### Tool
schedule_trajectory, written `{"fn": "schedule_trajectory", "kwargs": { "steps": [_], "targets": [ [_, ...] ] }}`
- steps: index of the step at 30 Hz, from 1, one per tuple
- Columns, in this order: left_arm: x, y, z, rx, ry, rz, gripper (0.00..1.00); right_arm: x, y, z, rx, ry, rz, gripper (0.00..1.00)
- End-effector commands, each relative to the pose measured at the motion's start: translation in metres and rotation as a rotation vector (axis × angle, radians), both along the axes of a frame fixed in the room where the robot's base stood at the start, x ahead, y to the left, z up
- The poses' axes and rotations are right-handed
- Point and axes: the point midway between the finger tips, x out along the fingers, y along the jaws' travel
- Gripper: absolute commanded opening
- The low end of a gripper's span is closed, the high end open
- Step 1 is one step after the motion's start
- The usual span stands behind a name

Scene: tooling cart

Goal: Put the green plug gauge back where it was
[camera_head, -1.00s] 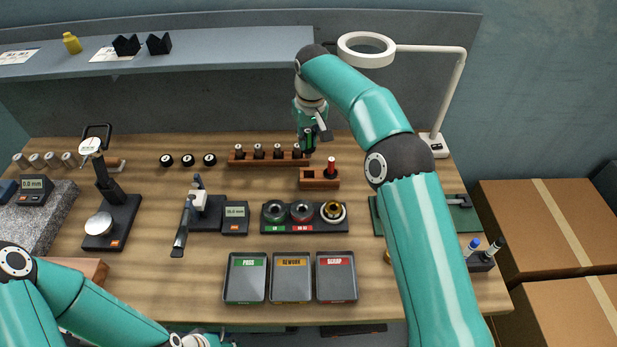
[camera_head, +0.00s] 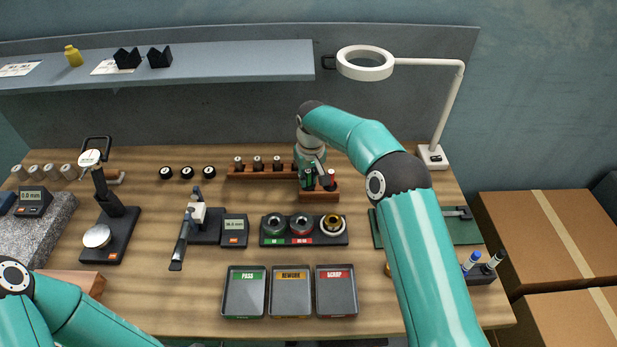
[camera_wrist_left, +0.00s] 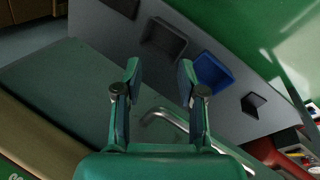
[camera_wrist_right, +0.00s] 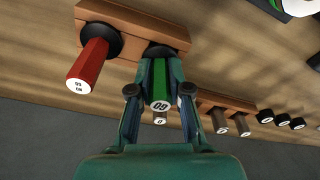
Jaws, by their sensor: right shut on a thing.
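The green plug gauge (camera_wrist_right: 159,80) is between the fingers of my right gripper (camera_wrist_right: 159,92), handle end toward the right wrist camera. In the head view the green gauge (camera_head: 307,177) is at the left part of the small wooden block (camera_head: 322,195). In the right wrist view its dark collar is at the block (camera_wrist_right: 150,22); I cannot tell whether it is fully seated. The red plug gauge (camera_wrist_right: 89,62) stands in the same block beside it, and shows right of the gripper in the head view (camera_head: 331,178). My left gripper (camera_wrist_left: 160,78) is open and empty.
A long wooden rack (camera_head: 250,172) with several grey-topped pins stands just behind and left of the block. A ring gauge holder (camera_head: 268,240) is in front of it, then three trays (camera_head: 243,305). A magnifier lamp (camera_head: 432,157) stands at the right.

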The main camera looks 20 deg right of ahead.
Motion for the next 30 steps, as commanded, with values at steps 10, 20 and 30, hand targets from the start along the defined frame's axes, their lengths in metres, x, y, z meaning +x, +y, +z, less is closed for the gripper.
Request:
{"fn": "schedule_trajectory", "kwargs": {
  "steps": [10, 20, 30],
  "targets": [
    [0.0, 0.0, -0.001, 0.0, 0.0, 0.0, 0.4, 0.0, 0.0, -0.001, 0.0, 0.001, 0.0, 0.32],
    [0.0, 0.0, -0.001, 0.0, 0.0, 0.0, 0.4, 0.0, 0.0, -0.002, 0.0, 0.001, 0.001, 0.42],
    [0.0, 0.0, 0.004, 0.0, 0.0, 0.0, 0.4, -0.003, 0.001, 0.026, 0.0, -0.002, 0.001, 0.42]
  ]
}}
